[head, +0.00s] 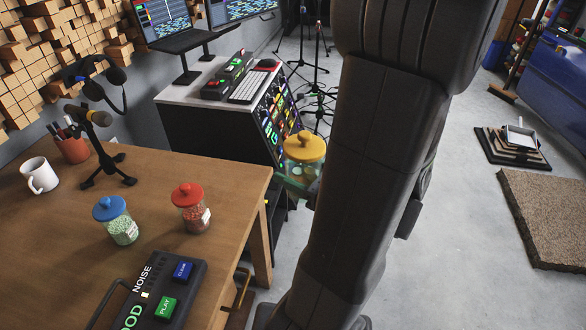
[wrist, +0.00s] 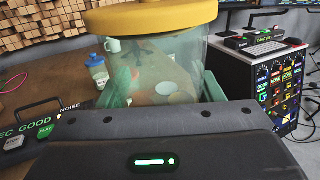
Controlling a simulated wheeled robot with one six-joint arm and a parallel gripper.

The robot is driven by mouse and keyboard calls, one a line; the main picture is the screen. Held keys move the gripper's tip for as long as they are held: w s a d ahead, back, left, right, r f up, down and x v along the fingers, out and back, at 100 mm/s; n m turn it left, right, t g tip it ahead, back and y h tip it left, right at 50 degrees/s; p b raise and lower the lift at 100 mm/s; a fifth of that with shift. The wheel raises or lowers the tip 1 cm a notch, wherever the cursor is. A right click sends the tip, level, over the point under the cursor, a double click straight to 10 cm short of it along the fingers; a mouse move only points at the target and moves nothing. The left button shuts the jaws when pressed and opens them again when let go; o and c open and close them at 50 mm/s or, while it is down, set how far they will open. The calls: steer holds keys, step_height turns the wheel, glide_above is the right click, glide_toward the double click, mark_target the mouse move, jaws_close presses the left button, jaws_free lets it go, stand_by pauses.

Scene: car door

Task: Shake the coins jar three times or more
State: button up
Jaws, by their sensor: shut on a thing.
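The coins jar (head: 304,148) is a clear glass jar with a yellow knobbed lid. In the head view it is up off the table, beyond the table's right edge and left of my arm, which hides part of it. In the wrist view the jar (wrist: 160,70) fills the upper middle, about upright, with round coin-like pieces showing through the glass. My gripper (wrist: 160,92) is shut on the jar's body, with greenish fingers on either side of it. In the head view the gripper is mostly hidden behind the arm.
A blue-lidded jar (head: 118,222) and a red-lidded jar (head: 190,210) stand on the wooden table (head: 215,180). A noise button box (head: 155,295), microphone stand (head: 105,165) and white mug (head: 39,175) are there too. A mixing console (head: 275,120) stands behind the held jar.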

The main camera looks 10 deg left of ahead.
steer(key=s+a, duration=0.3)
steer(key=a, duration=0.6)
steer(key=shift+a+p, duration=0.3)
steer(key=shift+p, duration=0.05)
steer(key=shift+d, duration=0.15)
steer(key=w+d, duration=0.1)
steer(key=d, duration=0.2)
steer(key=w+d, duration=0.1)
steer(key=d, duration=0.2)
steer(key=w+d+p, duration=0.1)
steer(key=d, duration=0.2)
steer(key=shift+d, duration=0.2)
steer(key=shift+a, duration=0.1)
steer(key=s+a, duration=0.3)
steer(key=a, duration=0.6)
steer(key=shift+a, duration=0.25)
steer(key=shift+w, duration=0.15)
